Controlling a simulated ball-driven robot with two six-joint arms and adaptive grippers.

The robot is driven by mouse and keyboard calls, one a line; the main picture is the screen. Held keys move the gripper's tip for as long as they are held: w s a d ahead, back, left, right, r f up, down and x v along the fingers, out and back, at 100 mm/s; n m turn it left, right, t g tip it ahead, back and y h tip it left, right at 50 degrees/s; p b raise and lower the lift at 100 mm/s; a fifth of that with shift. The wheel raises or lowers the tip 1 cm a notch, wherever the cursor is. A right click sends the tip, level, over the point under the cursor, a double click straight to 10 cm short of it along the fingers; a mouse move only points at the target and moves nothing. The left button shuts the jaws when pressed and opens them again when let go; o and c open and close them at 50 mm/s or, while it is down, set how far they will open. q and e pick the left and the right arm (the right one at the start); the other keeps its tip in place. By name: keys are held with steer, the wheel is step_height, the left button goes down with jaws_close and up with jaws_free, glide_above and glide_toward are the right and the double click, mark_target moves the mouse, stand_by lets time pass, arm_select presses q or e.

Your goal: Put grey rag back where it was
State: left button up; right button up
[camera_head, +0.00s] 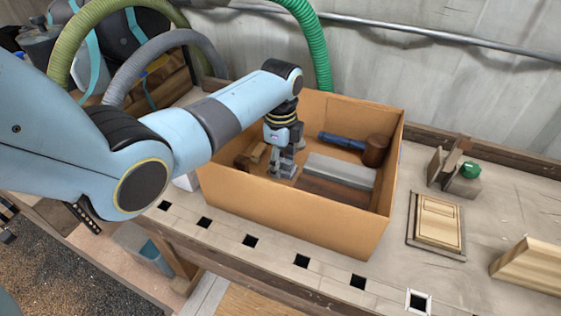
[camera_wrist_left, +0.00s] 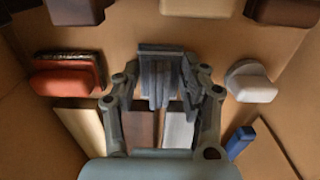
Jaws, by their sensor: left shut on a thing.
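My left gripper (camera_head: 284,166) reaches down into an open cardboard box (camera_head: 290,223) on the workbench. In the left wrist view the gripper (camera_wrist_left: 165,85) is shut on a dark grey, folded-looking thing, which I take to be the grey rag (camera_wrist_left: 160,68). The rag is above the box floor, in the left part of the box; whether it touches the floor I cannot tell. In the head view the fingers and rag are hard to tell apart. My right gripper is not in view.
The box also holds a light grey block (camera_head: 340,171), a wooden-headed mallet (camera_head: 375,150) with a blue handle, and a reddish brush-like thing (camera_wrist_left: 65,75). Right of the box lie a wooden panel (camera_head: 437,222) and a green-knobbed tool (camera_head: 469,171). A green hose (camera_head: 317,55) hangs behind.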

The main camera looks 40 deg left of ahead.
arm_select(q)
steer(key=o, duration=1.2)
steer(key=shift+f, duration=0.15)
step_height(320, 180, up, 12)
steer(key=shift+r+p, duration=0.2)
steer(key=shift+p, duration=0.4)
